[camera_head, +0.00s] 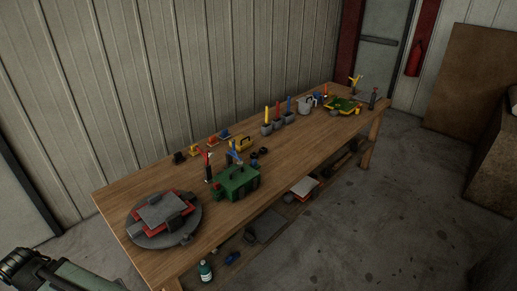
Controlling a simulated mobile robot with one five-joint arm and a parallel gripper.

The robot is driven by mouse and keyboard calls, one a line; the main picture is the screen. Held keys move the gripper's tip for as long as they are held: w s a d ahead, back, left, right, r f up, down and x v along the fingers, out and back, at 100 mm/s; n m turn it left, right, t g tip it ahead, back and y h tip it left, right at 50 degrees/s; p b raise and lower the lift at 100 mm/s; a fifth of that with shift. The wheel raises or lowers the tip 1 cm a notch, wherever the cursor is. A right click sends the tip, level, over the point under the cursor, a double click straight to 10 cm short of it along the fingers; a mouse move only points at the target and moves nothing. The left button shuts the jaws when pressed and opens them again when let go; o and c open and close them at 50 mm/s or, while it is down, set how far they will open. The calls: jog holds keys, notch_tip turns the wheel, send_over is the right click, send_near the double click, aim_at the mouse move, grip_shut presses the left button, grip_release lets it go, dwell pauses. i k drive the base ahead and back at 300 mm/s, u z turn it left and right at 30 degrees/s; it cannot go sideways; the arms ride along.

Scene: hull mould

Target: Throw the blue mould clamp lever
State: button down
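Several upright coloured levers stand on the wooden workbench (330,142), and I cannot tell for certain which is the blue mould clamp lever. One blue lever (289,104) rises from a grey block, beside a red lever (278,109) and a yellow lever (267,115) in like blocks. Another blue upright part (232,156) stands just behind a green box-like body (235,183), close to a red-topped upright part (207,160). My gripper cannot be made out; only a part of my arm shows at the bottom left, apart from these things.
A round grey plate (137,238) carries a red and grey stacked piece (166,210) at the bench's near left end. Small items line the back edge near the wall. A green tray (345,104) sits at the far end. The floor right of the bench (375,220) is open.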

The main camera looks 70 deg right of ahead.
aim_at(234, 153)
jog(key=k, duration=0.6)
jog(key=z, duration=0.75)
jog(key=i, duration=0.5)
jog(key=u, duration=0.05)
